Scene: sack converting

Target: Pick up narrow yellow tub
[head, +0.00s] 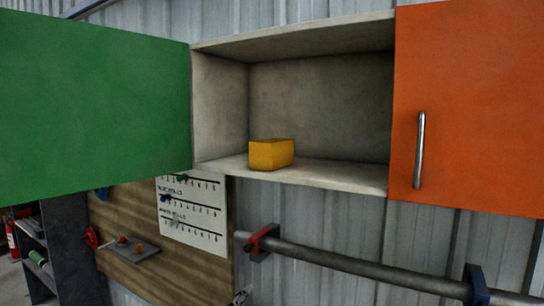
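The narrow yellow tub (271,154) stands on the floor of an open wall cabinet (340,176), left of its middle and near the front edge. It looks like a small yellow-orange block; its top is only seen at a shallow angle, so I cannot tell whether it is open. Nothing touches it but the cabinet floor. Neither of my grippers shows in the head view.
A green door (95,105) stands open at the cabinet's left. An orange door (468,110) with a metal handle (419,150) is at its right. Below are a grey pipe (360,266) and a board with a white chart (192,212). The cabinet's right side is empty.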

